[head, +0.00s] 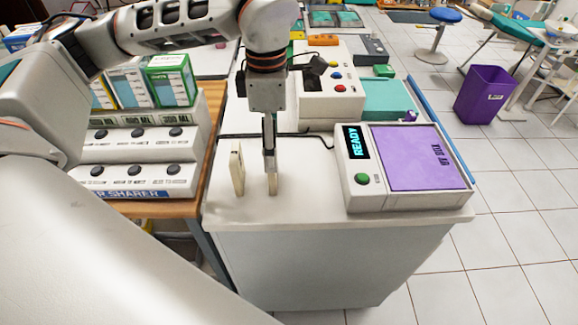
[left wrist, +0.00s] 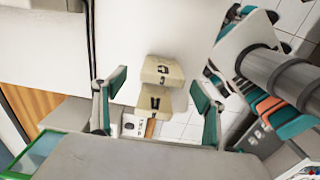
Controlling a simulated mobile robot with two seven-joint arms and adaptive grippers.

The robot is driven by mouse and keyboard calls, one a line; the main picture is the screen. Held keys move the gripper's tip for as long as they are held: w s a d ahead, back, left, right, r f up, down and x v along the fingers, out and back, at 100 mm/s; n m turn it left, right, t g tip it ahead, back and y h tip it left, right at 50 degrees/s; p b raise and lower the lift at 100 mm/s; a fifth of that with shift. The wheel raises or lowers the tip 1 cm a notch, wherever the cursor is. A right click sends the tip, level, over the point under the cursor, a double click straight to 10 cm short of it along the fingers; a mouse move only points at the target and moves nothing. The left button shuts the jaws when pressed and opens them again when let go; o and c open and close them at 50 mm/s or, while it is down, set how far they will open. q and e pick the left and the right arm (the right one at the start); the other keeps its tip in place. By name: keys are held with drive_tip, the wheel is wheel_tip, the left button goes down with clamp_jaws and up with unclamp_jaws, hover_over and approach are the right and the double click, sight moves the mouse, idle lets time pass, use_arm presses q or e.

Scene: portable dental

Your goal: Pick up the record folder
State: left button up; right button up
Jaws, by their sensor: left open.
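Two slim cream pieces stand upright near the front left of the white counter: a left one (head: 237,168) and a right one (head: 273,184). I cannot tell for sure which is the record folder. My left gripper (head: 269,160) points down at the right one and partly hides it. In the left wrist view my left gripper (left wrist: 158,83) is open, with teal-padded fingers apart. Two cream pieces with dark marks, an upper one (left wrist: 165,68) and a lower one (left wrist: 155,103), show between the fingers. Contact cannot be told. My right gripper is not in view.
A UV box (head: 405,170) with a purple lid and a READY display stands to the right on the counter. A white device with coloured buttons (head: 330,100) is behind. A stepped rack (head: 135,160) stands left. A purple bin (head: 484,94) is on the floor.

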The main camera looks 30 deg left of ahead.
use_arm(q)
drive_tip(key=shift+w+d+f, duration=0.1)
drive_tip(key=shift+d, duration=0.05)
drive_tip(key=shift+f, duration=0.25)
drive_tip(key=f, duration=0.7)
drive_tip(key=shift+s+f, duration=0.1)
drive_tip(key=shift+s, duration=0.2)
drive_tip(key=c, duration=1.2)
